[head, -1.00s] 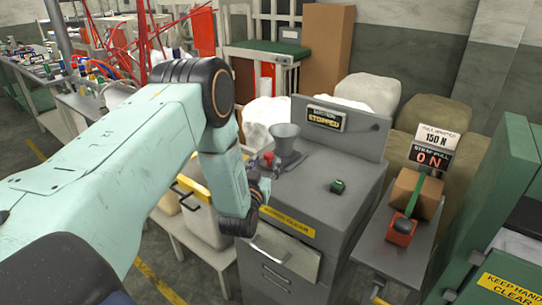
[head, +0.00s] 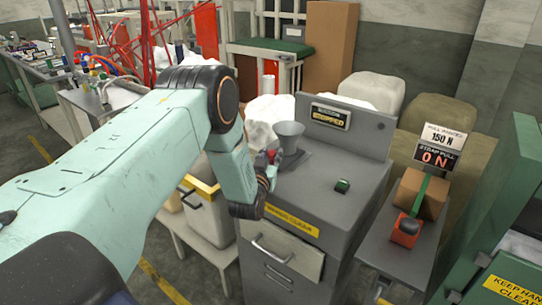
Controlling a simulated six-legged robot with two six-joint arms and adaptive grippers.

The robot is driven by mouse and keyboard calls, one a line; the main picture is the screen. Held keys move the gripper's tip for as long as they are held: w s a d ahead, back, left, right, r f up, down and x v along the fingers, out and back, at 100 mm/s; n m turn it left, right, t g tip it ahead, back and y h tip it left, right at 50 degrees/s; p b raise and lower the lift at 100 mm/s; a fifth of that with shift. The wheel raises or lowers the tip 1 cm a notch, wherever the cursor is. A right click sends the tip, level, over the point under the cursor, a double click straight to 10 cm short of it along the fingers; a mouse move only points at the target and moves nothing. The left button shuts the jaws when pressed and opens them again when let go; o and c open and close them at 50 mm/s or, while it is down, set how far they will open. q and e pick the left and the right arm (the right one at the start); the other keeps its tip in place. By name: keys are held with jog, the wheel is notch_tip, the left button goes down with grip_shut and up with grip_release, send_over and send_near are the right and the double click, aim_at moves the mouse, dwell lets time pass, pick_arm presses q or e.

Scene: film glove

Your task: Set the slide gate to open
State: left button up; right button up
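A grey metal cabinet (head: 318,205) carries a grey funnel (head: 288,140) on its top, at the left. I cannot make out a slide gate for certain; a small red part (head: 271,156) shows just left of the funnel, partly behind my wrist. My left gripper (head: 270,168) is at this red part, beside the funnel's foot. Its dark fingers are small and partly hidden, so neither their opening nor a grasp can be told. A sign (head: 330,116) on the cabinet's back panel has blurred lettering. My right gripper is not in view.
A green button block (head: 342,186) sits on the cabinet top, with clear surface around it. A drawer front with a handle (head: 272,250) is below. A strapped cardboard box (head: 420,194) stands at right, near a green cabinet (head: 490,205). White sacks (head: 268,120) lie behind.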

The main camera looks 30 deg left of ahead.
pick_arm(q)
jog(key=shift+d+r, duration=0.1)
jog(key=shift+d, duration=0.05)
jog(key=shift+c, duration=0.8)
jog(key=shift+a, duration=0.2)
grip_shut()
jog(key=shift+d, duration=0.1)
